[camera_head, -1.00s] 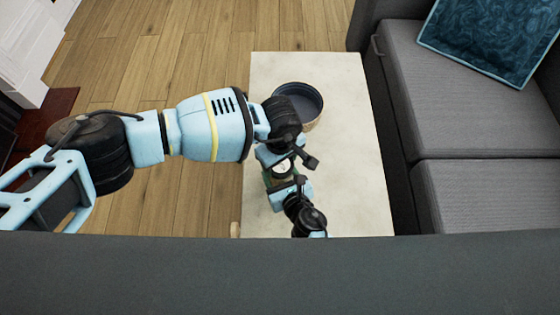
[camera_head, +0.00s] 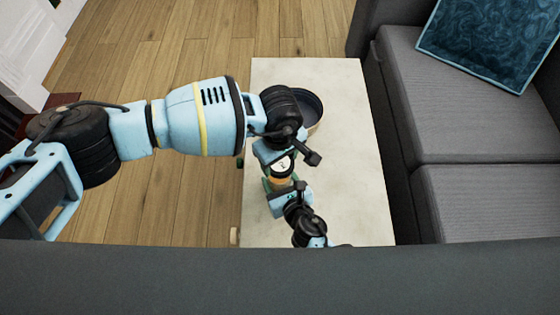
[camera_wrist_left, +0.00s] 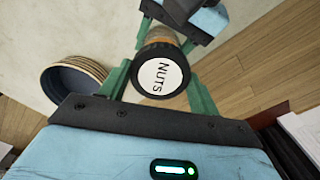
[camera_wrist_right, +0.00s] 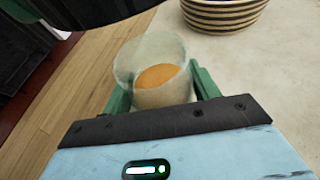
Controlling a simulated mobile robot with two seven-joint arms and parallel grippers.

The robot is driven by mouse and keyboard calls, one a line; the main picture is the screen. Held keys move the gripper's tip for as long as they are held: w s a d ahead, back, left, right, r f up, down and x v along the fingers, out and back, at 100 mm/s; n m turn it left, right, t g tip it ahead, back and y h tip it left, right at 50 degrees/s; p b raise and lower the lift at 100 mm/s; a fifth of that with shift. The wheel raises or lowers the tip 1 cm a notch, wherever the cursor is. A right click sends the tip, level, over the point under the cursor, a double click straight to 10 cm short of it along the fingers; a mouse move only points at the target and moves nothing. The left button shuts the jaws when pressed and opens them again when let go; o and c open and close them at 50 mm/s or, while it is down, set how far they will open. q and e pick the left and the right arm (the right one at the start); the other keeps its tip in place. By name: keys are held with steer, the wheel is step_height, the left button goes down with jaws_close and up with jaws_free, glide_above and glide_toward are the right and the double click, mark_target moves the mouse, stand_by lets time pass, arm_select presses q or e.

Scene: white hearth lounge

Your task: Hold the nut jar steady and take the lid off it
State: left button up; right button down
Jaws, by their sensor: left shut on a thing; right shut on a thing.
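The lid (camera_head: 282,164), dark-edged with a white top reading NUTS, is between the green fingers of my left gripper (camera_wrist_left: 161,80), which is shut on it. The lid also faces the left wrist view (camera_wrist_left: 160,77). The nut jar (camera_wrist_right: 155,72) is clear with orange-brown contents, and its open glass top shows in the right wrist view. My right gripper (camera_wrist_right: 160,92) is shut around the jar's body. In the head view the jar's orange part (camera_head: 280,181) shows just below the lid. The lid is above the jar; the exact gap is hard to judge.
A striped round bowl (camera_head: 311,108) with a dark inside stands on the pale table (camera_head: 345,190), beyond the jar. The table's right part is clear. A grey sofa (camera_head: 465,110) with a blue cushion (camera_head: 490,45) is to the right. Wooden floor (camera_head: 195,60) lies left.

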steer(key=shift+c, duration=1.5)
jaws_free()
arm_select(q)
steer(key=r+p, duration=0.1)
steer(key=r, duration=0.1)
steer(key=w+r+p, duration=0.1)
steer(key=r+p, duration=0.1)
steer(key=shift+r, duration=0.35)
steer(key=shift+p, duration=0.3)
arm_select(e)
steer(key=v, duration=1.2)
steer(key=shift+d, duration=0.1)
